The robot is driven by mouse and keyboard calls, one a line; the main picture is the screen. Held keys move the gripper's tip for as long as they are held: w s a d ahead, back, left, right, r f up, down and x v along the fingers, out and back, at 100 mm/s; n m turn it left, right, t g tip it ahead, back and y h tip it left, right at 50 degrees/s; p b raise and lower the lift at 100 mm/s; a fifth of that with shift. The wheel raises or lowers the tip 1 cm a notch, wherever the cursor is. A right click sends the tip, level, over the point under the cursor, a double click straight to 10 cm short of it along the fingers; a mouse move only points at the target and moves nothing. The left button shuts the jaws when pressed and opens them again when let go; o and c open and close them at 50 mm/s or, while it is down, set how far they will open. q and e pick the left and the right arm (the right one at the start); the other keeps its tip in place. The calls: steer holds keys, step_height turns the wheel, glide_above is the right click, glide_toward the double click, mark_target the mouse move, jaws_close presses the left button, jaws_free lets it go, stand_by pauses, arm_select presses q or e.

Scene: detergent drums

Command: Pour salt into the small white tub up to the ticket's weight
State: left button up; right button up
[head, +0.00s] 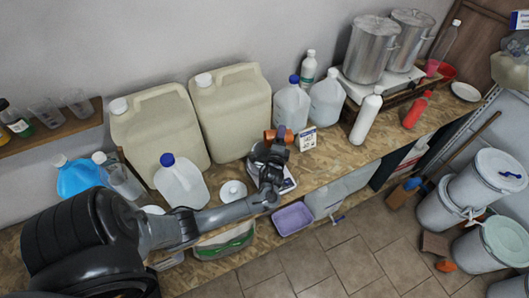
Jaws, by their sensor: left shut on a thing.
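My left gripper (272,158) reaches over the bench from the left. It is shut on an orange-brown container (270,135), which it holds above what looks like a scale (287,186). The gripper and wrist hide much of the container and the scale. Whether a tub stands on the scale is hidden, and no pouring salt can be made out. A small round white tub or lid (232,190) lies to the left of the scale. A small white card or box with blue and yellow print (308,138) stands behind and to the right; its print is too small to read.
Two large beige canisters (160,133) and (231,110) stand along the wall. A blue-capped clear jug (181,182) stands near my left forearm. More jugs (292,104) stand behind the gripper. A lilac basin (292,218) is below the bench edge. A white bottle (366,116) stands right.

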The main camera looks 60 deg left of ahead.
arm_select(q)
steer(key=shift+n, duration=0.3)
steer(key=shift+s+r+n, duration=0.1)
steer(key=shift+r+n, duration=0.05)
steer(key=shift+n, duration=0.15)
stand_by(0.3)
steer(key=shift+s+a+r+n+y, duration=0.1)
steer(key=shift+r+n+y, duration=0.1)
steer(key=shift+n+y, duration=0.15)
stand_by(0.6)
steer(key=shift+s+r+n+t, duration=0.1)
steer(key=shift+r+n+t, duration=0.05)
steer(key=shift+n+t, duration=0.2)
steer(key=shift+s+a+r+n+y+b, duration=0.1)
steer(key=shift+s+r+n+y+b, duration=0.15)
steer(key=shift+n+b, duration=0.2)
stand_by(0.8)
steer(key=shift+n, duration=0.25)
stand_by(0.7)
